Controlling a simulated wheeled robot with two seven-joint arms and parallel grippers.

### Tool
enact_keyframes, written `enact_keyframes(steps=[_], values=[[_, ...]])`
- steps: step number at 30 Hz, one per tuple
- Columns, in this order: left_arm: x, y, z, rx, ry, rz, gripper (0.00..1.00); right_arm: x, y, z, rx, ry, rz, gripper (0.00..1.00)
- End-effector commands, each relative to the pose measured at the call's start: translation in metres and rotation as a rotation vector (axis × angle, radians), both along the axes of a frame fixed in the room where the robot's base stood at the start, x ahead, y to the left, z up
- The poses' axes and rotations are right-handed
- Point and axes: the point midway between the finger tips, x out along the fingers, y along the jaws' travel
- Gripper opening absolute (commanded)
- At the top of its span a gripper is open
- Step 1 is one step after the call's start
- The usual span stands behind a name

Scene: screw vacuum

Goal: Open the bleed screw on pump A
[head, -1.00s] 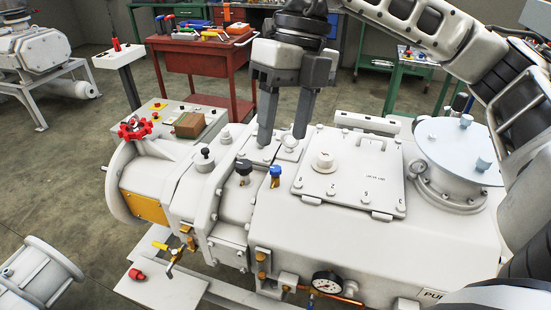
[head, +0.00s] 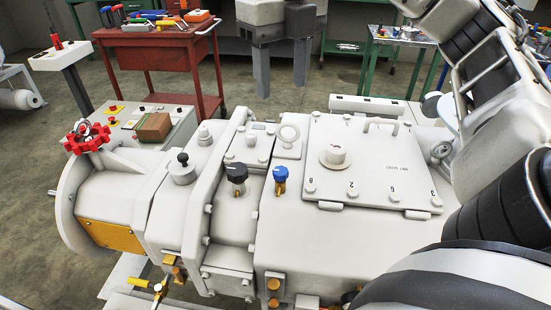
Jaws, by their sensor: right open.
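The white pump (head: 230,255) fills the middle and front. On its top stand a black knob (head: 237,175) and a blue knob (head: 281,178) on a brass stem, side by side. I cannot tell from any label which of them, if either, is the bleed screw, or whether this is pump A. My right gripper (head: 281,92) points down with its two grey fingers apart and nothing between them. In the picture it is above the lifting eye (head: 288,137) and beyond both knobs, apart from them. My left gripper is out of view.
A bolted square cover (head: 372,170) with a handle lies right of the blue knob. A red valve wheel (head: 87,137) and a control panel with a brown box (head: 153,127) are at left. A red tool cart (head: 160,40) stands behind. My right arm fills the right side.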

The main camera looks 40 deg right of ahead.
Motion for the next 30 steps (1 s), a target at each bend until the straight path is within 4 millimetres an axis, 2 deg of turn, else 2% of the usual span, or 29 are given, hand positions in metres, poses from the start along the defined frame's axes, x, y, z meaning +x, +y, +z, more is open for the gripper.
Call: enact_keyframes(steps=[1, 8, 21, 25, 30], values=[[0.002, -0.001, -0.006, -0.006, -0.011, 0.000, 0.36, 0.000, 0.000, -0.012, 0.000, 0.000, 0.001, 0.50], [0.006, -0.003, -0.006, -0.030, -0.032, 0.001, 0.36, 0.000, 0.000, -0.033, 0.001, 0.003, 0.002, 0.50], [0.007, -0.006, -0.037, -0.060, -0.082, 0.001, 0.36, 0.000, 0.000, -0.128, 0.001, 0.005, 0.001, 0.50], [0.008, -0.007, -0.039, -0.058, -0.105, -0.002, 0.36, 0.000, 0.000, -0.151, 0.000, 0.003, 0.001, 0.50], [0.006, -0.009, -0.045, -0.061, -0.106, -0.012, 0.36, 0.000, 0.000, -0.168, 0.001, 0.002, 0.001, 0.50]])
